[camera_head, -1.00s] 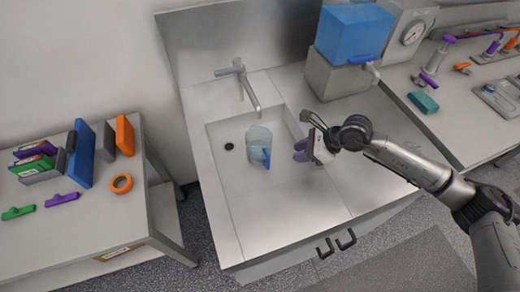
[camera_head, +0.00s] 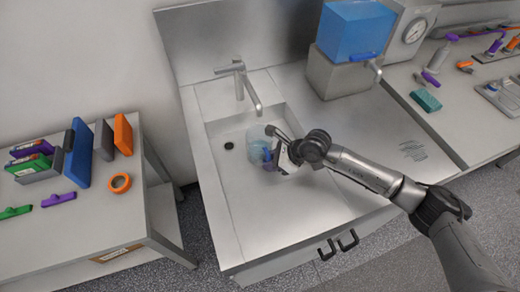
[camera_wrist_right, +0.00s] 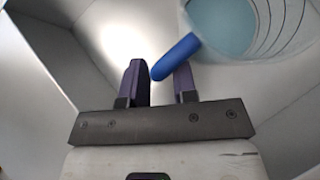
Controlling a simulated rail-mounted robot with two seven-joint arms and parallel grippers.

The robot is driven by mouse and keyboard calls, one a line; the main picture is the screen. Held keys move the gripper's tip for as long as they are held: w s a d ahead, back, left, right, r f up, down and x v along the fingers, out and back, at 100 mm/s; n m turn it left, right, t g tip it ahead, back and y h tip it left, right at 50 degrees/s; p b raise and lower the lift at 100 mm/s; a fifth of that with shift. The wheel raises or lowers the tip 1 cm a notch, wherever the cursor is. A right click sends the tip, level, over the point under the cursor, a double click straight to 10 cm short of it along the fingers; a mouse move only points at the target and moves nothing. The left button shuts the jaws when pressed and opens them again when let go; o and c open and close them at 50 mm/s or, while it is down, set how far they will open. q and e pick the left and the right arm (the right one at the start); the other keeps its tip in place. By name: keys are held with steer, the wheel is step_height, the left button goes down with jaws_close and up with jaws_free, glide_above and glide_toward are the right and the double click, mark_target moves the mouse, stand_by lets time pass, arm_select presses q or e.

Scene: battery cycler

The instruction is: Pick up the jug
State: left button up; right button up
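The jug (camera_head: 257,142) is clear with bluish contents and a blue handle, and it stands in the sink basin. In the right wrist view the jug's round opening (camera_wrist_right: 228,24) is at the upper right, and its blue handle (camera_wrist_right: 177,57) points down-left. My right gripper (camera_head: 271,158) is at the handle side of the jug and partly hides it. In the wrist view its two purple fingers (camera_wrist_right: 159,78) are apart, and the handle's end shows between them, overlapping the right finger. I cannot see contact. My left gripper is not in view.
The faucet (camera_head: 243,85) rises behind the basin (camera_head: 232,190), whose walls surround the jug. A blue water tank (camera_head: 352,32) stands on a grey block at the back right. A side table (camera_head: 100,225) with folders and an orange tape roll (camera_head: 120,183) is at left.

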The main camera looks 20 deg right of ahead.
steer(key=shift+w+a+f, duration=0.2)
steer(key=shift+a+f, duration=0.15)
jaws_close()
